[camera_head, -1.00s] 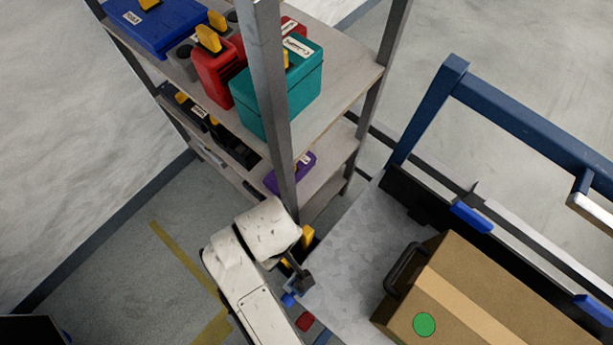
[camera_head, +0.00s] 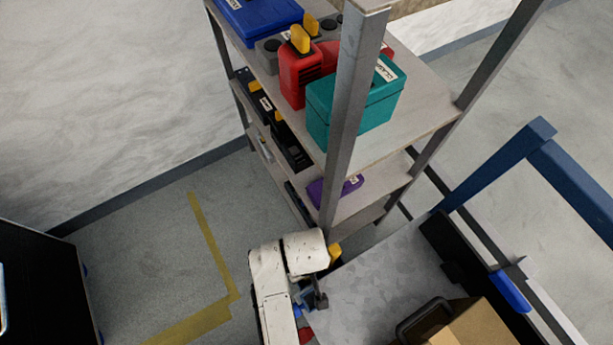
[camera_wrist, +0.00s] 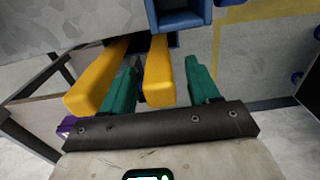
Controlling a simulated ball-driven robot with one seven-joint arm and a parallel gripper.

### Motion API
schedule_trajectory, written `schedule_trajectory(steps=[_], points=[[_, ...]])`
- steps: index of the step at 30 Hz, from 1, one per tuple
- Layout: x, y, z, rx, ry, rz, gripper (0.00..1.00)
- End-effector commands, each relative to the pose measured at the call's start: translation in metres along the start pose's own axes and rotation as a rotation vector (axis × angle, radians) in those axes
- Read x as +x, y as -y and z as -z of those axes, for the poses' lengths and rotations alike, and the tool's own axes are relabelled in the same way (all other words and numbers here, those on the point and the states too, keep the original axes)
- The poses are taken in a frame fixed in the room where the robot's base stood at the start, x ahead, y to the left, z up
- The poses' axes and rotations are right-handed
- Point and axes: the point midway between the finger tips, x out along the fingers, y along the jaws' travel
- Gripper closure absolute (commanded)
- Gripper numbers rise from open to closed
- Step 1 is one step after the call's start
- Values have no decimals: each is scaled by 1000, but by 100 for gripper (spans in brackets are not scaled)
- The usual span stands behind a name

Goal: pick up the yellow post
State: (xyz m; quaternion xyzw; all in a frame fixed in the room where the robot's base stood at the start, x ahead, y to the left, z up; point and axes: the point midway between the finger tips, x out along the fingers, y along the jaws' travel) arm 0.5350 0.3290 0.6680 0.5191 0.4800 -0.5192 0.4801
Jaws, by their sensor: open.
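In the wrist view, my gripper (camera_wrist: 160,68) is open, with its two teal fingers apart. One yellow post (camera_wrist: 158,75) shows between the fingers, and I see no grip on it. A second yellow bar (camera_wrist: 98,78) lies just left of the left finger. I cannot tell whether the two yellow pieces are joined, as their far ends run up into shadow. In the head view, a small yellow piece (camera_head: 335,252) shows beside my white wrist, near the foot of the shelf post. My fingers are mostly hidden there.
A metal shelf (camera_head: 425,105) holds a teal case (camera_head: 355,110), a red case (camera_head: 295,82) and a blue case (camera_head: 260,20). A purple case (camera_head: 335,190) sits lower. A cart (camera_head: 385,262) with a cardboard box (camera_head: 470,330) stands right. Blue parts (camera_wrist: 182,14) are close above the fingers.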

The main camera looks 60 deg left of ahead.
Motion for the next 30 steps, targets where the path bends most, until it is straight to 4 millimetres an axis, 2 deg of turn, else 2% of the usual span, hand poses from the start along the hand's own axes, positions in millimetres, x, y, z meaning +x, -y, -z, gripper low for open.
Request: schedule_trajectory(steps=[9,25,30], points=[[6,0,0,0,-1,0,39],[6,0,0,0,0,0,90],[5,0,0,0,-1,-1,91]])
